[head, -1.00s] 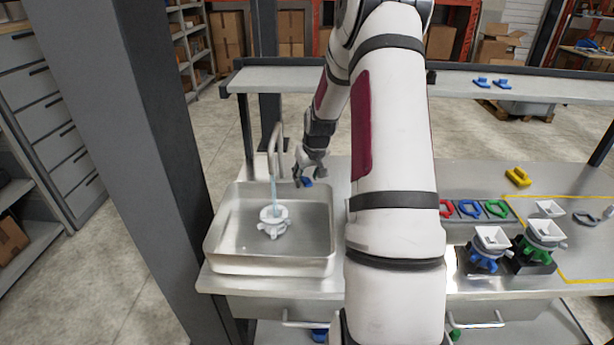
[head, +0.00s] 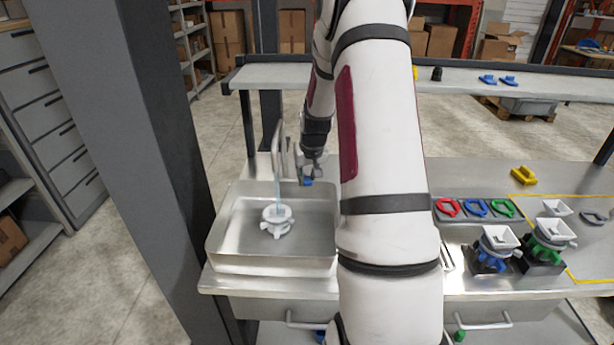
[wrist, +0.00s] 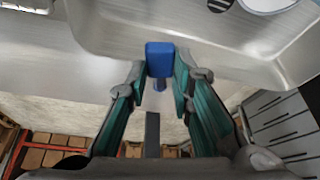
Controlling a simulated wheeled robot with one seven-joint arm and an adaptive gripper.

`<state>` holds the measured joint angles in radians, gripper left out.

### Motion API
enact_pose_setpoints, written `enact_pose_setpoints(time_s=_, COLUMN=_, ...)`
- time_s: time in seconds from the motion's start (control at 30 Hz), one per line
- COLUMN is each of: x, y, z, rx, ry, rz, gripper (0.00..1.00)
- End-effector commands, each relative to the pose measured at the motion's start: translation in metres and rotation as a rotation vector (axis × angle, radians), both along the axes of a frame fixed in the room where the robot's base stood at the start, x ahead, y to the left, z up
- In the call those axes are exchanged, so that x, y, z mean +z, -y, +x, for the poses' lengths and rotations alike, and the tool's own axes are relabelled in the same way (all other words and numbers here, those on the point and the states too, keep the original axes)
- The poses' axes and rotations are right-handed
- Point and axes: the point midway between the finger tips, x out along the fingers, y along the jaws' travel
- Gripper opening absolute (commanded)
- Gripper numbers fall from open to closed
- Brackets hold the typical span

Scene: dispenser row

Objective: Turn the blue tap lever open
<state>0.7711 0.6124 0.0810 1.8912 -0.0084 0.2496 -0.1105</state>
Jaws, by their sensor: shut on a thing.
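The blue tap lever (head: 308,182) is a small blue block at the sink's back right, beside the grey curved tap (head: 279,140). A thin pale-blue stream of water (head: 278,190) falls from the tap. My gripper (head: 304,176) is at the lever, its fingers pointing down in the head view. In the wrist view, the blue lever block (wrist: 159,58) sits at the fingertips of my gripper (wrist: 160,76), which is shut on it. Its lower part is partly hidden between the fingers.
The steel sink (head: 225,225) holds a white knobbed part (head: 277,218) under the stream. Red, blue and green rings (head: 476,207), dispensers with white hoppers (head: 497,245) and a yellow piece (head: 523,176) are on the bench at right. A shelf (head: 460,82) runs across the back.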

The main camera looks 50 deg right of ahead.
Motion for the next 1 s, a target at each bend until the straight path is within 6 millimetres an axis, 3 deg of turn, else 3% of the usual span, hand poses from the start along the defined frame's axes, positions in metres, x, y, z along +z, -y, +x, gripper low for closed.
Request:
enact_pose_setpoints(time_s=0.37, x=0.000, y=-0.002, z=0.002, rx=-0.026, ry=0.001, rz=0.001, gripper=0.00)
enact_pose_setpoints(time_s=0.4, x=0.000, y=-0.002, z=0.002, rx=-0.026, ry=0.001, rz=0.001, gripper=0.23)
enact_pose_setpoints(time_s=0.5, x=0.000, y=-0.002, z=0.001, rx=-0.026, ry=0.001, rz=0.001, gripper=0.42)
enact_pose_setpoints(time_s=0.83, x=0.002, y=-0.002, z=0.001, rx=-0.026, ry=0.001, rz=0.000, gripper=0.42)
enact_pose_setpoints(time_s=1.0, x=0.020, y=-0.006, z=-0.004, rx=-0.026, ry=0.003, rz=-0.002, gripper=0.42)
